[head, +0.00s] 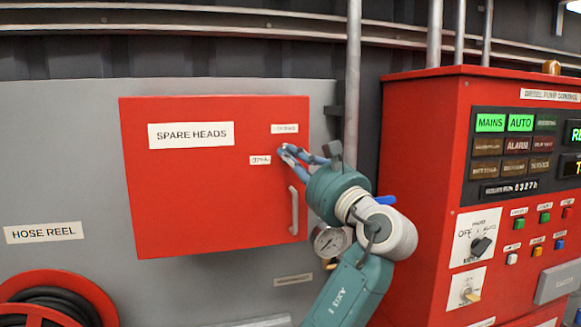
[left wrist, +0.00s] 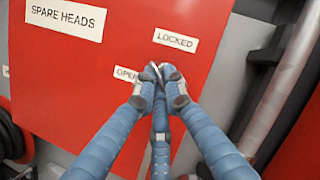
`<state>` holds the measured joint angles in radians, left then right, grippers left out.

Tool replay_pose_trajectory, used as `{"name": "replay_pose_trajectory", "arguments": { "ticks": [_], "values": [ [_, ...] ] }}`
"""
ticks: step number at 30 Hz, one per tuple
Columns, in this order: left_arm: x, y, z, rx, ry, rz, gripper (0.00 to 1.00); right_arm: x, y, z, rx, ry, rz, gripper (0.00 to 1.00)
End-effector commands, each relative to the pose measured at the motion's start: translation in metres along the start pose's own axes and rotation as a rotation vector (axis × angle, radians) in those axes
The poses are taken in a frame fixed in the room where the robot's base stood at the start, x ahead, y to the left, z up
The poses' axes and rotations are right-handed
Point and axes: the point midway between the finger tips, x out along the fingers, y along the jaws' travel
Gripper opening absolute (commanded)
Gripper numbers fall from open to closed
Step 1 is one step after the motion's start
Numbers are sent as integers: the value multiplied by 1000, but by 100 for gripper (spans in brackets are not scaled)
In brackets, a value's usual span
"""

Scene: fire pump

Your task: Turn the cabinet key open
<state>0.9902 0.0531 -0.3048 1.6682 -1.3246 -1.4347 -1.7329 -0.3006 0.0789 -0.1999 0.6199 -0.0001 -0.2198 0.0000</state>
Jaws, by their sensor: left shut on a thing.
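The red cabinet (head: 200,195), labelled SPARE HEADS, is closed on the grey panel. My left gripper (head: 284,151) is at the upper right of its door, between the LOCKED label (head: 285,129) and the OPEN label (head: 260,160). In the left wrist view its blue fingers (left wrist: 160,72) come together at the door, just below the LOCKED label and beside the OPEN label. They are shut on the cabinet key, which the fingertips mostly hide; I cannot tell its angle. My right gripper is not in view.
A vertical door handle (head: 293,210) is below the gripper. A pressure gauge (head: 331,241) is just under my arm. A grey pipe (head: 353,70) and the red pump control panel (head: 425,180) stand to the right. A hose reel (head: 55,300) is lower left.

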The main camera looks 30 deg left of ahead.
Motion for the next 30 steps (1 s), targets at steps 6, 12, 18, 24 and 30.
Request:
{"name": "replay_pose_trajectory", "arguments": {
  "ticks": [6, 12, 18, 24, 30],
  "values": [
    [-1, -1, -2, -192, 2, 81, 0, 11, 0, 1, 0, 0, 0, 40],
    [-1, -4, -1, -364, 1, 153, 0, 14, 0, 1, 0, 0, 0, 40],
    [0, -5, 0, -516, 0, 215, 0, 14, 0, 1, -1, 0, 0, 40],
    [0, -6, 0, -628, 0, 263, 0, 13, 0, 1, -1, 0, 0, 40],
    [0, -6, 0, -696, 0, 291, 0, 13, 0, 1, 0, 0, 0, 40]
  ]
}}
